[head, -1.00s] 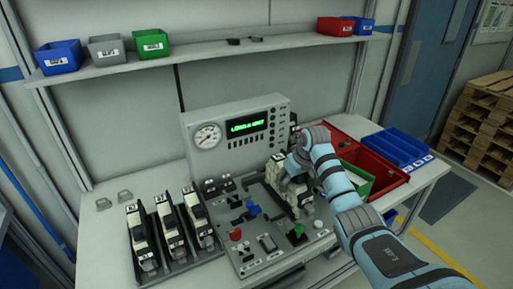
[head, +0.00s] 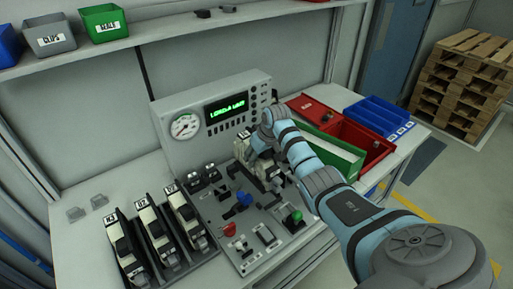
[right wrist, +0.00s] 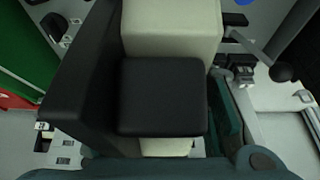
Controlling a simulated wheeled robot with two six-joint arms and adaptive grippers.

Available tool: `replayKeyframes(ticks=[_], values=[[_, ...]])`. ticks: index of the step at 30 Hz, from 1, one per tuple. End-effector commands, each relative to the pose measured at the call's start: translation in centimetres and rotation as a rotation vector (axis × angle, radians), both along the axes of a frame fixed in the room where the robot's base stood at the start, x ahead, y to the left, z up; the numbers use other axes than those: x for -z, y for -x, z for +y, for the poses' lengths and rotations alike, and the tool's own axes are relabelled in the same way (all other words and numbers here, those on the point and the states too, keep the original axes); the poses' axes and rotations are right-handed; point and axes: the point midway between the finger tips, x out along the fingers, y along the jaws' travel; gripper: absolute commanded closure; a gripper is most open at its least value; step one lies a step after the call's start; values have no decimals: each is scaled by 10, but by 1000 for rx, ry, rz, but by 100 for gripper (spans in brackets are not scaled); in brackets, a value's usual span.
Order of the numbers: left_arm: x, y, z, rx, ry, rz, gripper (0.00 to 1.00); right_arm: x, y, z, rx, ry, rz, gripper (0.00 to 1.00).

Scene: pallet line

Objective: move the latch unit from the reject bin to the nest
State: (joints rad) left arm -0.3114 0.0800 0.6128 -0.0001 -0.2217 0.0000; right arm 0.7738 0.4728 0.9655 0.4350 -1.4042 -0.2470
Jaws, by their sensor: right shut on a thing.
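The latch unit, a cream and black block, fills much of the right wrist view (right wrist: 165,95). In the head view it shows partly (head: 269,174), below my right gripper (head: 264,158), which is shut on it. The unit is over the right part of the grey test fixture (head: 240,215). The nest is mostly hidden by the unit and my arm, and I cannot tell whether the unit touches it. The red reject bin (head: 376,148) stands right of my arm. My left gripper is not in view.
A green box (head: 335,150) stands between my right arm and the red bin. Blue bins (head: 378,114) sit behind. Several levers and knobs, including a green knob (head: 293,217), rise from the fixture. Three similar units (head: 150,232) stand in racks at left.

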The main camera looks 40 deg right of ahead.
Motion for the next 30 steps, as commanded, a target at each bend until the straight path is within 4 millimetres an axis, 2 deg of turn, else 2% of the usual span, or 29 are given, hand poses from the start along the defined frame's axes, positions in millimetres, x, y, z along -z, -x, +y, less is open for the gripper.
replayKeyframes(ticks=[6,11,15,19,30], values=[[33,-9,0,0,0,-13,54,36,0,-1,2,0,-2,99],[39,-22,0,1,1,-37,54,53,0,-1,2,0,-1,100],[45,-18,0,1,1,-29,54,65,0,-1,2,-1,0,100],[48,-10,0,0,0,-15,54,69,0,-1,2,-1,-1,100],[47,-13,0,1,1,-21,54,68,-1,-1,2,-1,-3,100]])
